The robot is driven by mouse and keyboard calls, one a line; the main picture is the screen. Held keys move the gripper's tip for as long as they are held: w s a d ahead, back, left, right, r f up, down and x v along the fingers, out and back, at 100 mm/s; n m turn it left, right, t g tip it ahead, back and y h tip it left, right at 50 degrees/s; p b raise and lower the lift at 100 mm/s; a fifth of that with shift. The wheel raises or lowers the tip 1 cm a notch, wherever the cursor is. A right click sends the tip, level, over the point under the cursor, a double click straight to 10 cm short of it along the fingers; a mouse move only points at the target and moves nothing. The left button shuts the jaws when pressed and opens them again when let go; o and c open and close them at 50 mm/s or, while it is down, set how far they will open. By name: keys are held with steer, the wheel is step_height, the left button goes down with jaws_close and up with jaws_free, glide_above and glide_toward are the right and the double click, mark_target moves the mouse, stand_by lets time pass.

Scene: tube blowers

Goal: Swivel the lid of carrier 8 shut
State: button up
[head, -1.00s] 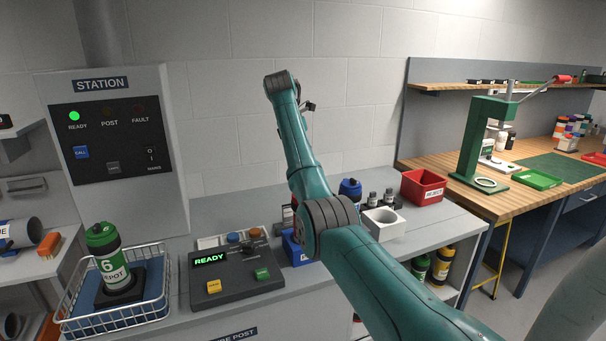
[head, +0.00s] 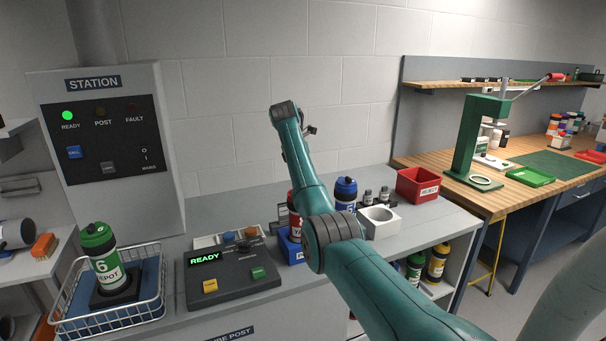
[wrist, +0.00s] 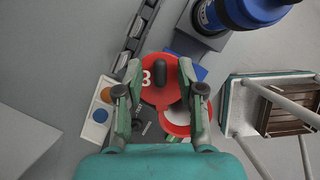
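The red carrier, which I take to be carrier 8, stands behind my arm in the head view, where a strip of its red body (head: 293,203) shows. In the wrist view its red lid (wrist: 160,94) bears a partly hidden white digit and a dark knob. The lid is swung aside, and part of the carrier's red-rimmed round mouth (wrist: 176,130) shows beside it. My gripper (wrist: 160,91) is open, its two fingers spread on either side of the lid. Whether a finger touches it I cannot tell. In the head view the gripper is hidden behind my arm.
A control panel (head: 232,275) reading READY is to the left. Green carrier 6 (head: 107,262) stands in a wire basket (head: 151,309). A red bin (head: 418,186) stands right.

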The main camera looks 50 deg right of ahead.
jaws_close()
steer(key=shift+s+m, duration=0.15)
steer(key=shift+m, duration=0.15)
steer(key=m, duration=0.1)
steer(key=s+m+g, duration=0.1)
steer(key=m, duration=0.1)
steer(key=shift+s+a+m+g, duration=0.15)
steer(key=shift+m+g, duration=0.15)
steer(key=m, duration=0.1)
steer(key=m+g+y, duration=0.1)
steer(key=shift+s+a+m, duration=0.3)
steer(key=shift+s+m, duration=0.1)
steer(key=shift+s+a+m+g+y, duration=0.15)
steer(key=shift+s+a+m+y, duration=0.1)
steer(key=shift+m, duration=0.55)
steer(key=shift+s+a+m+g+y, duration=0.2)
steer(key=shift+m, duration=0.6)
steer(key=shift+s+a+m+g+y, duration=0.15)
steer(key=shift+s+a+m+y, duration=0.1)
steer(key=shift+m, duration=0.55)
steer(key=shift+a+m, duration=0.15)
steer(key=shift+m, duration=0.35)
